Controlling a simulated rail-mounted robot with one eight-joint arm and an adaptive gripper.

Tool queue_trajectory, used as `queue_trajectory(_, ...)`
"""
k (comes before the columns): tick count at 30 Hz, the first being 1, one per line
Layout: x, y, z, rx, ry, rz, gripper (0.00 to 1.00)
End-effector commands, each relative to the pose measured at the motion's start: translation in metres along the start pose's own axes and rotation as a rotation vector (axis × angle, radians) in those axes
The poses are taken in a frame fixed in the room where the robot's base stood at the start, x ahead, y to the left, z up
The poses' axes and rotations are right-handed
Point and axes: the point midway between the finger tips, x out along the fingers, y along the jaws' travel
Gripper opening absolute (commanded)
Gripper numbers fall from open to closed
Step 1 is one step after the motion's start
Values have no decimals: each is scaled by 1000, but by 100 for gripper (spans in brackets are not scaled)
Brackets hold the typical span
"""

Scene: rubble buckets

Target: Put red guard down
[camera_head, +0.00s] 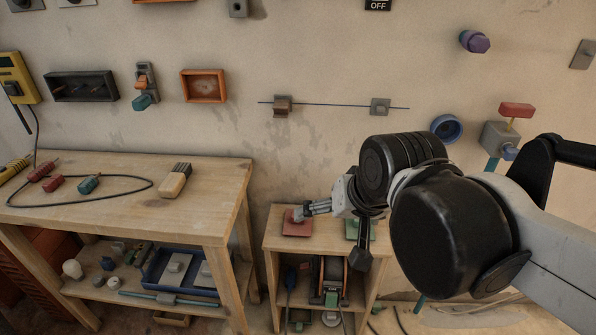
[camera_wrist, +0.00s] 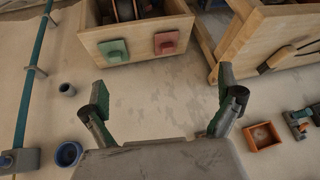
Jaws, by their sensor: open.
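The red guard (camera_head: 291,229) is a flat red square with a raised middle, on the top of the small wooden cabinet (camera_head: 272,246). A similar green piece (camera_head: 351,230) is to its right, partly hidden by my arm. My gripper (camera_head: 304,211) appears close to the red guard in the head view; the exact gap cannot be told. In the wrist view my gripper (camera_wrist: 165,88) has its fingers wide apart with nothing between them. There the red guard (camera_wrist: 166,43) and the green piece (camera_wrist: 114,50) lie beyond the fingertips, apart from them.
A wooden workbench (camera_head: 215,172) with a cable, red and teal plugs and a wood-and-grey block (camera_head: 174,182) stands at the left. An orange box (camera_head: 203,86) and a rail with grey brackets (camera_head: 340,105) are on the wall. The cabinet's shelf holds a reel (camera_head: 331,274).

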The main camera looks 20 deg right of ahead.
Motion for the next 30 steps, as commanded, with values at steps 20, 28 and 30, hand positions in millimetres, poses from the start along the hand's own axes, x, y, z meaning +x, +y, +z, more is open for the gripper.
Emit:
queue_trajectory(20,-12,5,25,-254,69,17,100)
queue_trajectory(28,-38,1,10,-253,69,17,100)
queue_trajectory(30,-50,-2,2,-252,69,17,100)
